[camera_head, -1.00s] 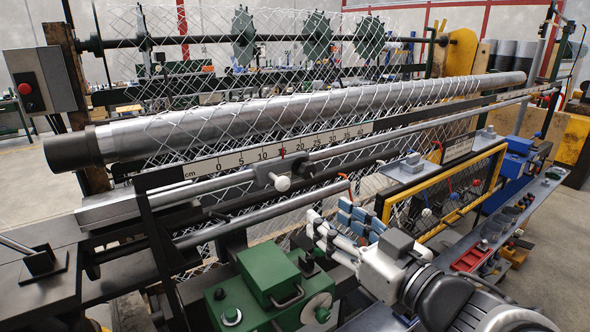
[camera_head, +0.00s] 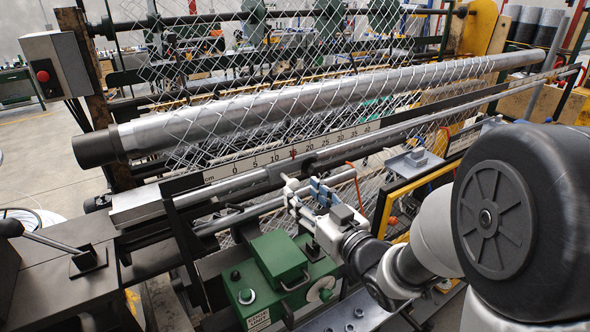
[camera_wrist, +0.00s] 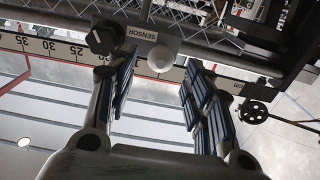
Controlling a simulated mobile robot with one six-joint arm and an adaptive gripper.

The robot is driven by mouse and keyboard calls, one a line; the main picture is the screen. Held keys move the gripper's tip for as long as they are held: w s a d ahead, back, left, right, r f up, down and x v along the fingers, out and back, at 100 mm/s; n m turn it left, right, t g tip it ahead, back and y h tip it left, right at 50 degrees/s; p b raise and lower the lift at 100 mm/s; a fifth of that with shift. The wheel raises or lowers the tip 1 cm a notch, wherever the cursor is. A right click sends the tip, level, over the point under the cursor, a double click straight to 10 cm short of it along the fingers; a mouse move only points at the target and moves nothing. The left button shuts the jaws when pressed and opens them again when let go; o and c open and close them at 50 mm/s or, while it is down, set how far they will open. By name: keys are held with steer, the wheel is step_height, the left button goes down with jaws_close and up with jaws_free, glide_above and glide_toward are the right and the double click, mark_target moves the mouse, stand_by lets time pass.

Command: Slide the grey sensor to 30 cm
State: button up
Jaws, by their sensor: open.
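The grey sensor (camera_wrist: 146,34), labelled SENSOR, shows at the top of the wrist view with a round white knob (camera_wrist: 162,58) and a dark knob (camera_wrist: 108,38) beside it. My gripper (camera_wrist: 158,84) is open, its two padded fingers on either side of the white knob; I cannot tell whether they touch it. In the head view my gripper (camera_head: 304,190) is at the rail and hides most of the sensor. The centimetre scale (camera_head: 334,143) runs behind the rail, with a red mark near 15. The 25, 30 and 35 marks show in the wrist view.
A green machine box (camera_head: 276,262) stands just below my gripper. A yellow-framed panel (camera_head: 408,194) is to its right. A long metal roller (camera_head: 300,100) with wire mesh lies behind the scale. The scale's higher numbers run to the right.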

mark_target(297, 188)
steer(key=shift+p+x, duration=0.3)
steer(key=shift+x, duration=2.45)
steer(key=shift+c, duration=0.4)
jaws_close()
steer(key=shift+f, duration=0.1)
